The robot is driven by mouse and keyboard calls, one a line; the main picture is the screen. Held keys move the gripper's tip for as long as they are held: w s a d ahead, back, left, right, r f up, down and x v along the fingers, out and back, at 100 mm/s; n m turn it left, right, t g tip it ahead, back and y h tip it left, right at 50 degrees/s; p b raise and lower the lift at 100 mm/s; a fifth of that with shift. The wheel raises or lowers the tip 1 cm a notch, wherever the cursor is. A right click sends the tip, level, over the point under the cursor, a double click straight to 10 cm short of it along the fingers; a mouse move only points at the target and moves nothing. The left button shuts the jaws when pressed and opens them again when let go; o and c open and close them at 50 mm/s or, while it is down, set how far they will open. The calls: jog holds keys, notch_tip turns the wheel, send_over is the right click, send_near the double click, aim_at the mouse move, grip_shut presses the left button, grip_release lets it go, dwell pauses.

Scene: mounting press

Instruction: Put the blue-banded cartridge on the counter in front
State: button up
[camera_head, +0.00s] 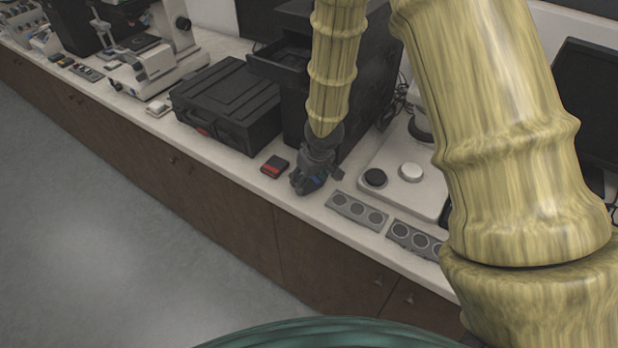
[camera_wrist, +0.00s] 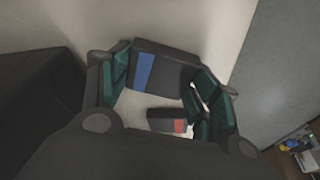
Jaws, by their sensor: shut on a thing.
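My gripper (camera_head: 309,176) is shut on the blue-banded cartridge (camera_wrist: 172,72), a dark block with a blue stripe. In the wrist view the cartridge lies between the green-padded fingers. I cannot tell whether the cartridge touches the surface.
A red-banded dark cartridge (camera_head: 274,166) lies on the counter just left of my gripper; it also shows in the wrist view (camera_wrist: 166,121). A black case (camera_head: 226,103) stands behind it. Grey trays with round wells (camera_head: 357,210) lie to the right.

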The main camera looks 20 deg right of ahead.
jog(key=o, duration=1.1)
jog(key=shift+f, duration=0.1)
jog(key=shift+o, duration=0.2)
jog(key=v, duration=1.2)
jog(key=shift+b, duration=0.3)
